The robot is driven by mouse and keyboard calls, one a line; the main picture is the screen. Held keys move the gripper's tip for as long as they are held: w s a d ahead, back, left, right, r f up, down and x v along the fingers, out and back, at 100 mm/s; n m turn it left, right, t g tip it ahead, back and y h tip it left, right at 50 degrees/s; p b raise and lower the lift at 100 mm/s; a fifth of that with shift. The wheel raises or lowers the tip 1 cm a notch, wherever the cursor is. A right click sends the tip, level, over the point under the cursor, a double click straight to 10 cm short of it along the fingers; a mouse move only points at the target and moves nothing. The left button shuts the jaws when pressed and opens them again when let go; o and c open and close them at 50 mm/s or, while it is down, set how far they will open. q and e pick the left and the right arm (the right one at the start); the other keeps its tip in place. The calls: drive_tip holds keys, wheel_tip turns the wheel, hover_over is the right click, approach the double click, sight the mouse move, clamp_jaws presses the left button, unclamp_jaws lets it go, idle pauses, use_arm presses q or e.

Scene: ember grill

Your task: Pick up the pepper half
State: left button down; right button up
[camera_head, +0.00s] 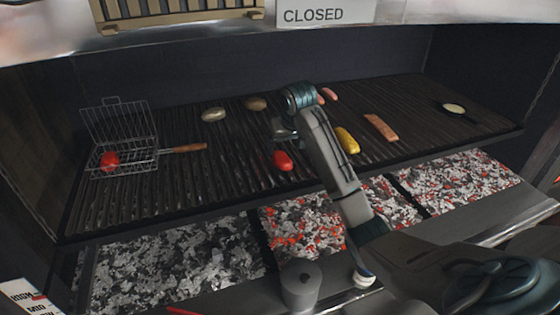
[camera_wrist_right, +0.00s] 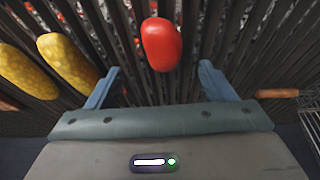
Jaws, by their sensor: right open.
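A red pepper half (camera_head: 283,161) lies on the grill grate (camera_head: 225,180), near the middle. In the right wrist view the pepper half (camera_wrist_right: 161,44) shows smooth and rounded, ahead of the fingertips and roughly centred between them. My right gripper (camera_head: 286,134) is above the grate, just behind the pepper half in the head view. Its fingers (camera_wrist_right: 158,72) are apart with nothing between them. A second red piece (camera_head: 109,160) lies in the wire basket (camera_head: 126,168) at the left. My left gripper does not show.
Yellow corn (camera_head: 347,140) and an orange-pink fillet (camera_head: 381,127) lie right of my arm. Two roundish pieces (camera_head: 214,115) lie behind. The basket's wooden handle (camera_head: 184,148) points right. Glowing coals (camera_head: 300,226) lie below the grate.

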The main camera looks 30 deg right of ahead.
sight(282, 157)
drive_tip(key=shift+w+f, duration=0.1)
drive_tip(key=shift+f, duration=0.35)
drive_tip(key=shift+w+f+p, duration=0.15)
drive_tip(key=shift+f+p, duration=0.1)
drive_tip(key=shift+p, duration=0.2)
drive_tip(key=p+x, duration=0.2)
drive_tip(key=x, duration=0.2)
drive_tip(key=shift+w+a+f+p, duration=0.15)
drive_tip(key=shift+p, duration=0.25)
drive_tip(key=shift+f, duration=0.25)
drive_tip(key=shift+w+f, duration=0.1)
drive_tip(key=shift+f, duration=0.05)
drive_tip(key=shift+c, duration=0.5)
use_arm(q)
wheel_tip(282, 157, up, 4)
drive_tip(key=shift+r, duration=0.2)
use_arm(e)
drive_tip(key=c, duration=1)
